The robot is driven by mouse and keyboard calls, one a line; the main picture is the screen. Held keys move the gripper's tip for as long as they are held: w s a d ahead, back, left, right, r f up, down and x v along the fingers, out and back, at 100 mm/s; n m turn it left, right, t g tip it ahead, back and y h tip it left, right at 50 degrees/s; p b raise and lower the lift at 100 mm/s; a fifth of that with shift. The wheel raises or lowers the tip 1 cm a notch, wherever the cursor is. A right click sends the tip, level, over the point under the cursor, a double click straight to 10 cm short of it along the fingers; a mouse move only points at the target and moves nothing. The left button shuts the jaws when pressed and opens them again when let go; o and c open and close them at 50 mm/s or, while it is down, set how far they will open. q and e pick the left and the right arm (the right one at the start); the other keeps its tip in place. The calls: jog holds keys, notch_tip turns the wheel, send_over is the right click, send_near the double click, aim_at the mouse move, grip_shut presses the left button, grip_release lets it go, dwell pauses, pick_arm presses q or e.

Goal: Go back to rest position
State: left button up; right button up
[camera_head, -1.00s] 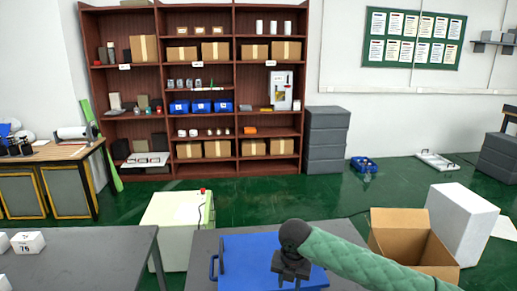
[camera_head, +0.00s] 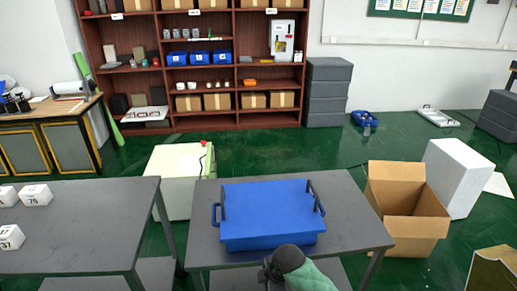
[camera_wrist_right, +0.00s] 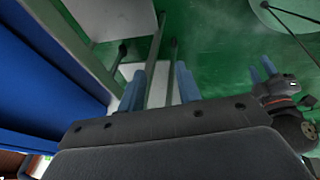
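My right arm, with its green sleeve and dark wrist, is at the bottom edge of the head view, in front of the blue lidded box (camera_head: 268,212). Its fingers are below that view. In the right wrist view, the two blue-grey fingers of my right gripper (camera_wrist_right: 159,85) stand apart with nothing between them. A dark part with two small blue tips at the right of the wrist view looks like my left gripper (camera_wrist_right: 262,68); whether it is open is unclear. My left arm is out of the head view.
The blue box stands on a grey table (camera_head: 352,215). Another grey table (camera_head: 85,235) on the left holds white numbered boxes (camera_head: 36,195). An open cardboard box (camera_head: 412,232) and a white block (camera_head: 455,178) are right. Shelves (camera_head: 235,120) stand behind, with green floor between.

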jog(key=s+d+f+m+h, duration=0.1)
jog(key=s+d+f+m, duration=0.3)
jog(key=s+f+m, duration=0.2)
jog(key=s+d+f+m+h, duration=0.1)
jog(key=s+d+f+m, duration=0.4)
jog(key=s, duration=0.6)
jog(key=s+d+f+m, duration=0.5)
jog(key=s+f+m, duration=0.1)
jog(key=s+f, duration=0.3)
jog(key=shift+s+f+m+g+h, duration=0.15)
jog(key=shift+m+g+h, duration=0.15)
jog(key=shift+h, duration=0.1)
